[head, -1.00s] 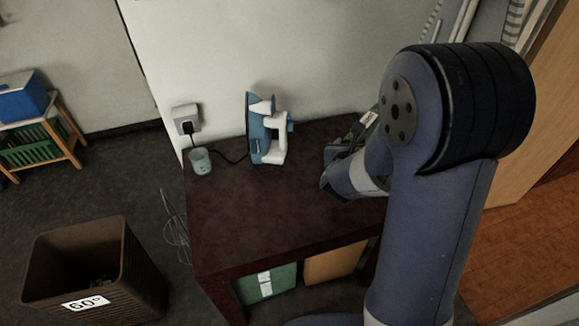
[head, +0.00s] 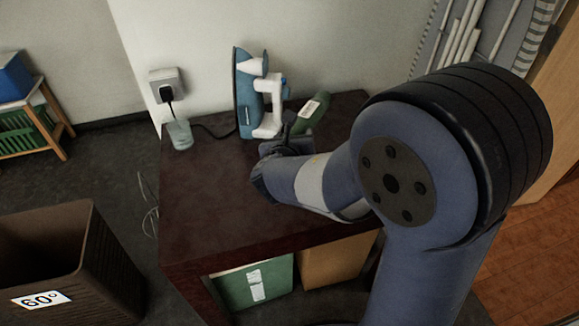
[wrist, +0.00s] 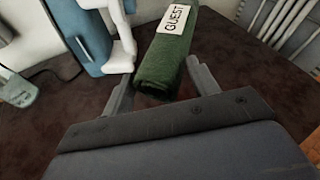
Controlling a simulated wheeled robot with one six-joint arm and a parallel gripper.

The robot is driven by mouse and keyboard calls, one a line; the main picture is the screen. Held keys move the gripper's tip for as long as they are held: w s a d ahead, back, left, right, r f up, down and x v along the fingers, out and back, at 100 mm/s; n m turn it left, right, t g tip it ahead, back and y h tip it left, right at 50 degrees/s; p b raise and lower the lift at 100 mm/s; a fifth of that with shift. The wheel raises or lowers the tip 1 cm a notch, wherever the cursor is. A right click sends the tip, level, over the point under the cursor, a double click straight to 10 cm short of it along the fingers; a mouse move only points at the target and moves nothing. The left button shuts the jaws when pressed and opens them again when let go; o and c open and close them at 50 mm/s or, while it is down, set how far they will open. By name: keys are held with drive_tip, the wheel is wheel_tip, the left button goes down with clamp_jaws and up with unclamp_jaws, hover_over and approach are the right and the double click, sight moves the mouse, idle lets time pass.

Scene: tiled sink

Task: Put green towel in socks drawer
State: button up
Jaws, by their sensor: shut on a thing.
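The green towel (wrist: 166,62) is a rolled bundle with a white "GUEST" label, just right of the iron above the dark table. It also shows in the head view (head: 317,115), partly hidden behind my gripper. My gripper (wrist: 160,88) is shut on the near end of the towel, one finger on each side; in the head view my gripper (head: 284,142) is partly hidden by my wrist. Whether the towel touches the tabletop is unclear. No drawer can be made out as the socks drawer.
A blue-white iron (head: 250,98) stands upright close left of the towel, with its cord and a glass (head: 179,134) beyond. The dark table (head: 215,190) has free room in front. Under it are a green labelled box (head: 232,291) and a brown box (head: 330,262). A brown "60°" bin (head: 50,245) stands left.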

drive_tip(key=f+b, duration=0.1)
drive_tip(key=f, duration=0.2)
drive_tip(key=f+b, duration=0.2)
drive_tip(key=f, duration=0.2)
drive_tip(key=a+f+b, duration=0.1)
drive_tip(key=f+b, duration=0.1)
drive_tip(key=f, duration=0.2)
drive_tip(key=shift+s+a+f, duration=0.1)
drive_tip(key=shift+s+f, duration=0.15)
drive_tip(key=o, duration=1.3)
drive_tip(key=shift+r, duration=0.1)
